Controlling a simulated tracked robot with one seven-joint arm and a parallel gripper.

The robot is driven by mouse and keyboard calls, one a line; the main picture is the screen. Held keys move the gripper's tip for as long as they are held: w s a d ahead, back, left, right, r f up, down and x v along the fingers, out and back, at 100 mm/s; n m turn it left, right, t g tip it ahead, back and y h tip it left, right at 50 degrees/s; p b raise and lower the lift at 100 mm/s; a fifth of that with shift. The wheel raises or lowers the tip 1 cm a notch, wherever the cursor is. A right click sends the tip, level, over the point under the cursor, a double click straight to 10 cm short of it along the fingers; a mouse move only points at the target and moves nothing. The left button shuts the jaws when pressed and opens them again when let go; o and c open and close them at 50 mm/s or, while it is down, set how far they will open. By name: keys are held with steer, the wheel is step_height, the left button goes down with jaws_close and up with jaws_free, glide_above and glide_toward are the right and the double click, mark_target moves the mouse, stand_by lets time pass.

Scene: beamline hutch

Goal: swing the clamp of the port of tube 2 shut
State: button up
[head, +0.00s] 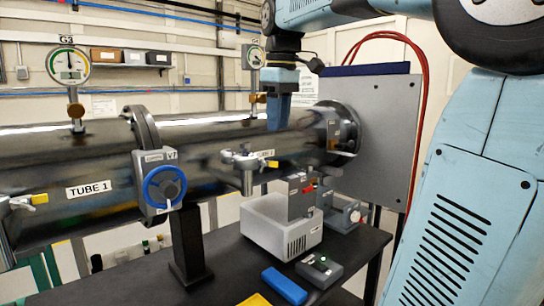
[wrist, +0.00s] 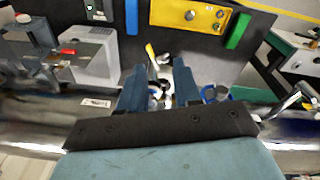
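Tube 2 (head: 205,165) is the dark horizontal pipe in the middle of the head view. Its port (head: 246,172) is a metal stub on the near side. The clamp's yellow-tipped lever (head: 267,154) sticks out to the right there. In the wrist view the yellow lever (wrist: 150,52) shows between and beyond the fingertips, and the port below it is partly hidden by the fingers. My gripper (head: 279,122) points down over the tube, above and right of the port. In the wrist view my gripper (wrist: 160,72) has its fingers apart with nothing held between them.
A blue handwheel valve (head: 164,188) stands left of the port, and tube 1 (head: 85,205) has another yellow-levered clamp (head: 38,198). A gauge (head: 253,57) rises behind my gripper. A grey box (head: 280,228) and blue block (head: 285,286) sit on the dark bench below.

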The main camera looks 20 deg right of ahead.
steer(key=w+r+n+g, duration=0.1)
steer(key=w+r+n, duration=0.1)
steer(key=w+r, duration=0.2)
glide_toward(253, 164)
steer(key=d+f, duration=0.1)
steer(key=f, duration=0.1)
steer(key=s+d+f, duration=0.1)
steer(key=d+f, duration=0.1)
steer(key=f, duration=0.1)
steer(key=s+d+f, duration=0.1)
steer(key=f, duration=0.1)
steer(key=shift+d+f, duration=0.3)
steer(key=shift+f, duration=0.05)
jaws_close()
stand_by(1.2)
